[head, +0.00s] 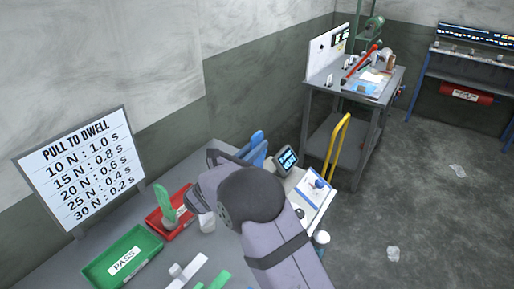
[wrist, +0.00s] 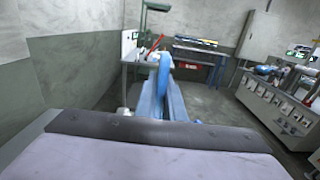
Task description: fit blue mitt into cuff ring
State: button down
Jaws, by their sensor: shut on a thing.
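The blue mitt (head: 257,139) shows in the head view just beyond my arm, near the back edge of the grey bench. My gripper (head: 246,155) is partly hidden behind my own wrist and is shut on the mitt. In the wrist view the mitt (wrist: 163,72) stands upright at the centre, between the bluish jaws of my gripper (wrist: 163,103). I cannot make out the cuff ring in either view. My arm covers part of the bench in the head view.
A green mitt (head: 166,203) stands at the red tray (head: 183,226). A green PASS tray (head: 97,272) lies at the front left. A small display (head: 287,159) and a clipboard (head: 314,190) are right of my arm. A sign (head: 78,165) stands at the left.

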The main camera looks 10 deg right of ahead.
jog(key=shift+f+b, duration=2.3)
jog(key=shift+f, duration=0.6)
jog(key=shift+f+b, duration=1.45)
jog(key=shift+b, duration=0.1)
dwell(0.6)
jog(key=c, duration=1.8)
grip_release()
jog(key=shift+o, duration=0.2)
jog(key=b+v, duration=0.2)
jog(key=v, duration=0.5)
jog(key=shift+b, duration=0.4)
jog(key=shift+s+a, duration=0.1)
jog(key=shift+s, duration=0.1)
